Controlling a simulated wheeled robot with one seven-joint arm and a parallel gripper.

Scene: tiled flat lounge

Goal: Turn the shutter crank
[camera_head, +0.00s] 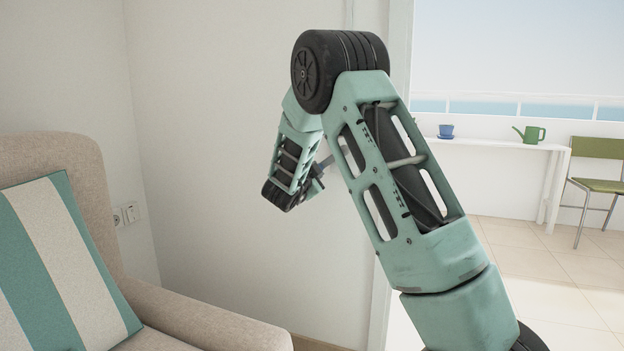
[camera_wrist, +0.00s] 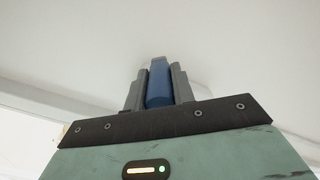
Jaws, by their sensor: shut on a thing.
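In the wrist view, the two grey fingers of my gripper (camera_wrist: 159,72) are closed around a blue grip (camera_wrist: 158,88), which appears to be the handle of the shutter crank. The grip stands between the fingers, with a pale wall behind it. The rest of the crank cannot be made out in this view. In the head view, my arm reaches up and bends down toward the wall by the window frame. My arm links largely hide the gripper and the crank there.
A beige armchair (camera_head: 205,318) with a striped cushion (camera_head: 62,270) stands at the left. A wall socket (camera_head: 124,214) is beside it. Beyond the opening at the right are a white table (camera_head: 490,143), a blue cup (camera_head: 446,131), a green watering can (camera_head: 530,134) and a green chair (camera_head: 598,150).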

